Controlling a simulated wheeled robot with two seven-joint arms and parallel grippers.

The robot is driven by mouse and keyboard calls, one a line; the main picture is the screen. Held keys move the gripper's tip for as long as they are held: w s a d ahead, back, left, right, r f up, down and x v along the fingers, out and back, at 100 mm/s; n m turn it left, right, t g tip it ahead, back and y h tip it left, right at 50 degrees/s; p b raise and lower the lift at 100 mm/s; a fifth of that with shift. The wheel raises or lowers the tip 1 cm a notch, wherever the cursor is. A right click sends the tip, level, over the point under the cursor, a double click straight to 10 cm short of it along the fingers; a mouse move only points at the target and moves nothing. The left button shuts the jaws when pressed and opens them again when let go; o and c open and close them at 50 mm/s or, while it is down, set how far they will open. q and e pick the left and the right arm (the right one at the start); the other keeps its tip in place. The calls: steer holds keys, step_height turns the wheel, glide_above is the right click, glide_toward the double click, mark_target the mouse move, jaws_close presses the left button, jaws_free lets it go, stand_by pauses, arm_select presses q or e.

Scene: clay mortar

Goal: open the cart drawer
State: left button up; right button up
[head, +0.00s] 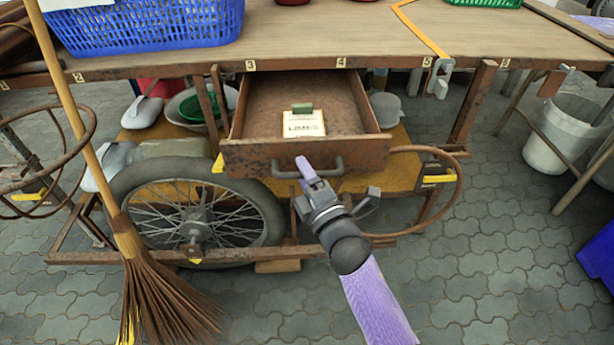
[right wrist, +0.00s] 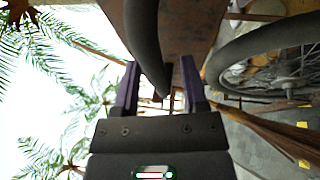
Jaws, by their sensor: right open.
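The rusty brown cart drawer (head: 250,158) stands out from under the cart's top, pulled open in the head view. Its inside shows, with a small card (head: 304,124) reading like "LIMES" and a green block (head: 302,107) in it. A dark curved handle (head: 338,169) is on the drawer's front. My right gripper (head: 308,174) is at the left part of the handle, with its purple fingers apart. In the right wrist view the dark handle bar (right wrist: 148,45) reaches between the open fingers (right wrist: 160,80); contact cannot be told. My left gripper is not in view.
A spoked wheel (head: 200,215) is below left of the drawer. A broom (head: 125,235) leans at the left. A blue basket (head: 150,28) stands on the cart top (head: 380,45). A curved pipe (head: 460,185) is right of the drawer.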

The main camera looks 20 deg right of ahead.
arm_select(q)
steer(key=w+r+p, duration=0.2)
steer(key=p, duration=0.1)
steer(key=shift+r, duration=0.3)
arm_select(e)
steer(key=v, duration=1)
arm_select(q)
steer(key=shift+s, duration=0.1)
